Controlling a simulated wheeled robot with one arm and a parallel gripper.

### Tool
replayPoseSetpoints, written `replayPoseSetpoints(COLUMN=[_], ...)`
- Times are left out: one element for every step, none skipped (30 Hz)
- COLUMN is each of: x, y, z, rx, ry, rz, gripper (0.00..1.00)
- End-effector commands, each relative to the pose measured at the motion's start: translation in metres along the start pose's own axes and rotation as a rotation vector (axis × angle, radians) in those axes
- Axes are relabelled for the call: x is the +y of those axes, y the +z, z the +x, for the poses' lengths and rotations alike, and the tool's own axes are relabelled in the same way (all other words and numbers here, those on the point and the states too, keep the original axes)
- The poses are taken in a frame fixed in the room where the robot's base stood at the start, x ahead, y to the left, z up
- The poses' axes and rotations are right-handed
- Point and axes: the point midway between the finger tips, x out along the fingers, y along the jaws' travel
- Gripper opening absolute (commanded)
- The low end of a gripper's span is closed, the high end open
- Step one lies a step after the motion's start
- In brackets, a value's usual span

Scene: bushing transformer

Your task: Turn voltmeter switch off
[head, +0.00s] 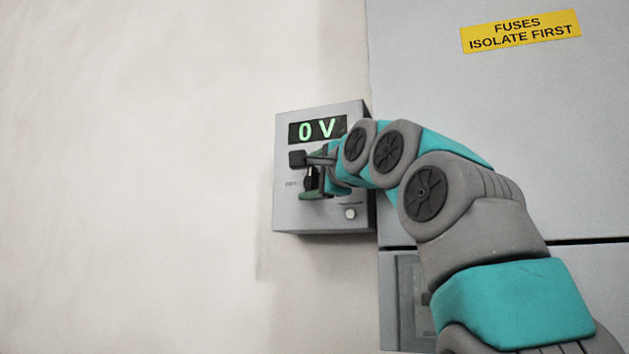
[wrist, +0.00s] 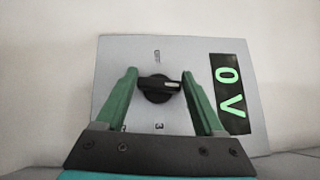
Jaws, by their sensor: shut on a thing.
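The voltmeter switch (wrist: 160,88) is a black rotary knob on a grey voltmeter box (head: 300,222). In the wrist view its pale pointer mark faces right, toward the display. A small label, apparently OFF, is at the top of that view, and a 3 is below the knob. The green-lit display (head: 317,130) reads 0 V; it also shows sideways in the wrist view (wrist: 229,93). My gripper (head: 305,177) is at the box front, its green fingers on either side of the knob, shut on it (wrist: 159,76). In the head view the fingers largely hide the knob.
A large grey cabinet (head: 450,95) with a yellow FUSES ISOLATE FIRST label (head: 520,31) stands to the right. The pale wall (head: 130,170) on the left is clear.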

Motion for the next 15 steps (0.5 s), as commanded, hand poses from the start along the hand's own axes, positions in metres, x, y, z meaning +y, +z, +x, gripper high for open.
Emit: replayPoseSetpoints(x=[-0.011,-0.012,-0.011,-0.011,-0.011,-0.012,-0.011,-0.011,-0.009,-0.009,-0.008,-0.008,-0.008,-0.008,-0.008], y=[0.008,0.008,0.007,0.006,0.005,0.003,0.001,-0.001,-0.003,-0.005,-0.006,-0.007,-0.008,-0.009,-0.011], z=[-0.004,-0.005,-0.005,-0.006,-0.006,-0.007,-0.007,-0.006,-0.006,-0.006,-0.007,-0.007,-0.007,-0.008,-0.008], rx=[-0.012,-0.011,-0.008,-0.005,-0.001,0.004,0.008,0.011,0.017,0.02,0.024,0.028,0.031,0.034,0.038], ry=[-0.019,-0.018,-0.012,-0.008,-0.007,-0.006,-0.005,-0.001,0.003,0.006,0.008,0.009,0.01,0.01,0.011], rz=[-0.01,-0.013,-0.017,-0.019,-0.021,-0.022,-0.022,-0.022,-0.021,-0.021,-0.022,-0.022,-0.022,-0.022,-0.022], gripper=[0.15,0.15,0.15,0.15,0.15,0.15,0.14,0.14,0.14,0.14,0.14,0.14,0.14,0.14,0.14])
